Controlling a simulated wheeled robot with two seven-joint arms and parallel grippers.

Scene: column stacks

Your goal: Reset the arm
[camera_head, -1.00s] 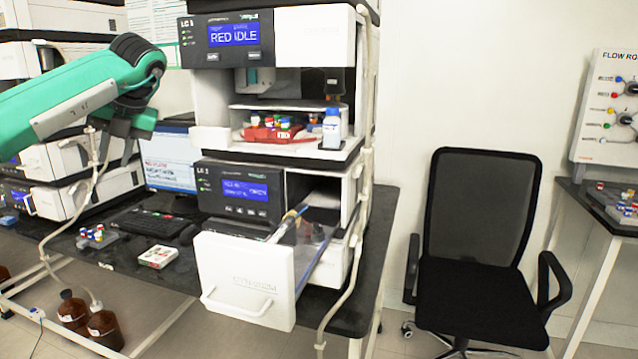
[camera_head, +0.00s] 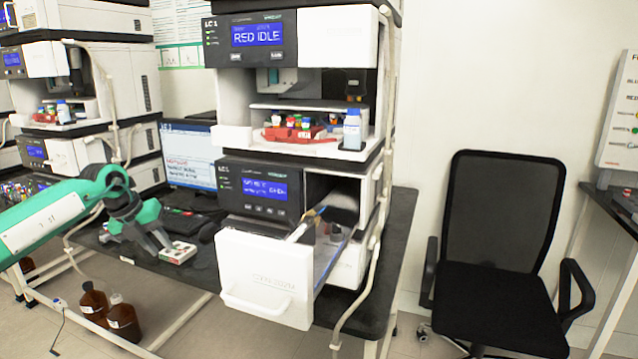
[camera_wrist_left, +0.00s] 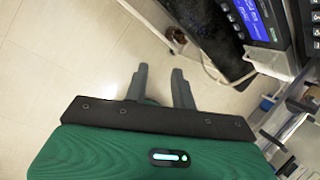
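My left arm (camera_head: 45,225) comes in from the left, green with a white panel, in the head view. Its gripper (camera_head: 160,245) points down and to the right, in front of the black bench edge, by the small white-and-red box (camera_head: 178,252). In the left wrist view the two dark fingers (camera_wrist_left: 160,82) stand apart with a gap between them and nothing in it; pale floor tiles lie beyond. My right arm and gripper do not show.
A stacked instrument (camera_head: 265,190) stands on the black bench (camera_head: 375,300), with its white drawer (camera_head: 265,280) pulled out to the right of my gripper. Brown bottles (camera_head: 124,322) stand on the floor below. A black chair (camera_head: 500,220) is at the right.

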